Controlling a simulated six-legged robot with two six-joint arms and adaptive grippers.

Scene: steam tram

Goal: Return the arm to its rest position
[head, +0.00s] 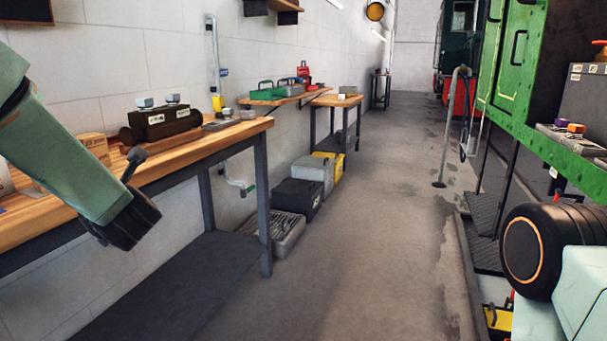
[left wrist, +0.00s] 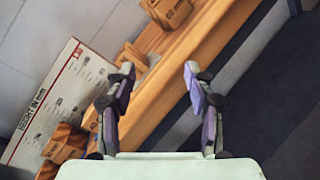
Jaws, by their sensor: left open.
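My left arm (head: 75,165) comes in from the left in the head view and reaches to the front edge of the wooden workbench (head: 35,222). Its gripper does not show there. In the left wrist view my left gripper (left wrist: 158,78) is open, with its two fingers apart and nothing between them. The bench edge (left wrist: 200,50) runs diagonally behind the fingers. Part of my right arm (head: 585,285) shows at the lower right of the head view, beside the green tram. My right gripper is not in view.
A dark metal block (head: 160,122) and cardboard boxes (head: 95,147) sit on the bench. Toolboxes (head: 297,198) stand on the floor. The green tram (head: 545,150) bounds the clear aisle (head: 370,240) on the right.

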